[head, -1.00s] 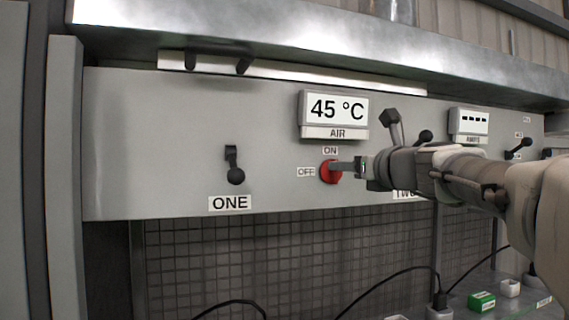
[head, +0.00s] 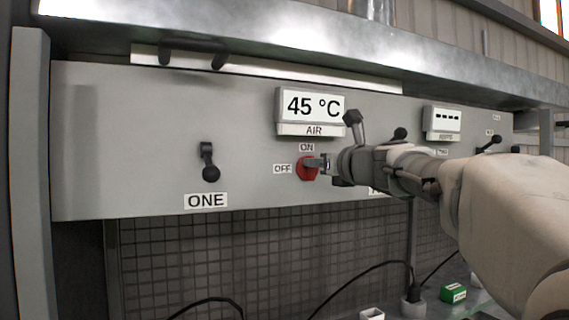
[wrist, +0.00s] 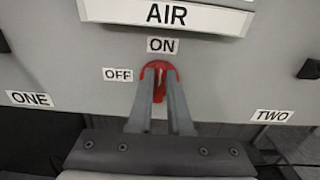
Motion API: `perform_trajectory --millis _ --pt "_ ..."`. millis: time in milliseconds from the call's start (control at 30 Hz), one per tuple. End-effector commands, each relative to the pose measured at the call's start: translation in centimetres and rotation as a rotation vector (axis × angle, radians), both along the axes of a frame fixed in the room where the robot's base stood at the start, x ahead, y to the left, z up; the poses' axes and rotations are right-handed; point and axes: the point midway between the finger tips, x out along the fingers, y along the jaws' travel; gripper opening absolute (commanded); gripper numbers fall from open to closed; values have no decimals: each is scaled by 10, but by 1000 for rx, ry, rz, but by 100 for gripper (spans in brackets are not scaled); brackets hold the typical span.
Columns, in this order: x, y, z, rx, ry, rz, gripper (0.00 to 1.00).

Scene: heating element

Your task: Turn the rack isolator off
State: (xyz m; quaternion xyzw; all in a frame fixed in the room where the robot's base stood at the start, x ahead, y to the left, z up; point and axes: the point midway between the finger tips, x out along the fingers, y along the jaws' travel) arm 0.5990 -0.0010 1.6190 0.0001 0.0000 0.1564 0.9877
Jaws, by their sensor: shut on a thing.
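The rack isolator is a red rotary knob (head: 306,170) on the grey panel, below the AIR display. An ON label (head: 307,147) is above it and an OFF label (head: 282,169) to its left. My gripper (head: 318,163) reaches it from the right in the head view. In the wrist view, my gripper (wrist: 160,72) has its two fingers shut on the red knob (wrist: 160,68). The knob's grip looks upright, towards the ON label (wrist: 162,45).
The AIR display (head: 311,105) reads 45 °C. A black lever (head: 209,163) above the ONE label is left of the knob. Another black lever (head: 354,128) stands close above my wrist. A metal ledge (head: 250,40) overhangs the panel. Cables and a green box (head: 453,293) are below.

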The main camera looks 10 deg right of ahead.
Motion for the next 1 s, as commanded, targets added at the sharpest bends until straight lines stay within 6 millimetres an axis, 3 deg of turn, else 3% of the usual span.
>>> perform_trajectory --millis 467,1000 --pt "0 1 -2 -70 -23 0 0" --pt "-2 6 -5 -503 -163 0 0"
